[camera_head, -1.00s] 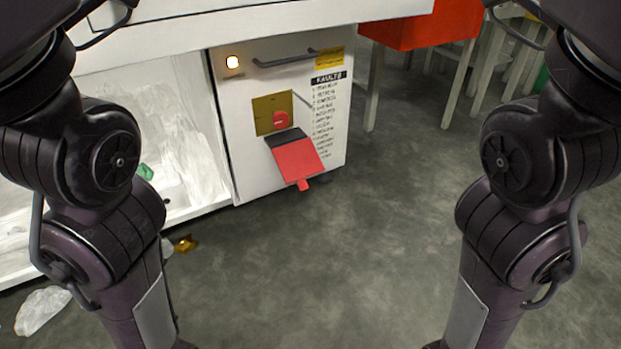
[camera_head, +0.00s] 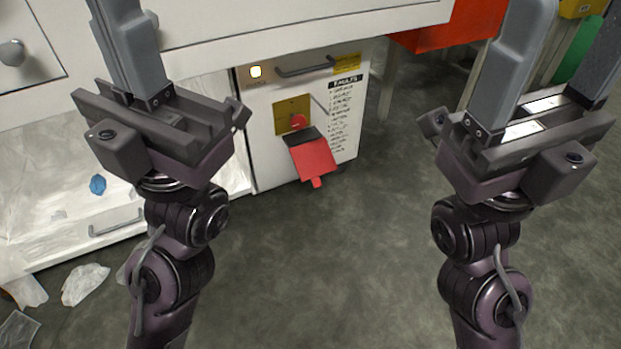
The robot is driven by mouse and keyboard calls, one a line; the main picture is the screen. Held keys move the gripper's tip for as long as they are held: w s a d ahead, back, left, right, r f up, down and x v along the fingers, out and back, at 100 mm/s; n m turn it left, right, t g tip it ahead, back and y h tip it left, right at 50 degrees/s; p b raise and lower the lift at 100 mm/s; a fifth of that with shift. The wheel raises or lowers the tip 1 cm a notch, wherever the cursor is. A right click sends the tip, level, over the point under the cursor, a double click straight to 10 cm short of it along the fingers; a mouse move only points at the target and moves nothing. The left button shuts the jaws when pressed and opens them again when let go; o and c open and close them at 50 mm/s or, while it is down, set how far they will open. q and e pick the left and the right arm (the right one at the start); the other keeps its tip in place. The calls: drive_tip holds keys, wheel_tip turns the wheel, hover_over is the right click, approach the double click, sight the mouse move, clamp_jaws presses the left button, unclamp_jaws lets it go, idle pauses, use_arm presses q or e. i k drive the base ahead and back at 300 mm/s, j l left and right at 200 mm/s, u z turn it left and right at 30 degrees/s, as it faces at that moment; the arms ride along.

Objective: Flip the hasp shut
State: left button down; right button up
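The hasp (camera_head: 313,160) is a red flap with a dark hinge strip and a small tab at its lower end. It hangs open, tilted outward, on the front of a white cabinet panel (camera_head: 275,165). Above it is a yellow plate (camera_head: 284,108) with a round red knob (camera_head: 298,121). My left gripper (camera_head: 125,40) points up at the upper left, its fingers together with nothing visible between them. My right gripper (camera_head: 555,50) points up at the upper right, its fingers wide apart and empty. Both are clear of the hasp.
A handle (camera_head: 305,67), a lit lamp (camera_head: 256,71) and a faults list (camera_head: 343,110) are on the panel. A white worktop edge (camera_head: 300,25) overhangs it. A red box (camera_head: 440,35) is to the right. Crumpled plastic (camera_head: 85,284) lies on the floor; the floor before the panel is clear.

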sight(312, 159)
drive_tip(key=i+j+z, duration=0.7)
drive_tip(key=i, duration=0.2)
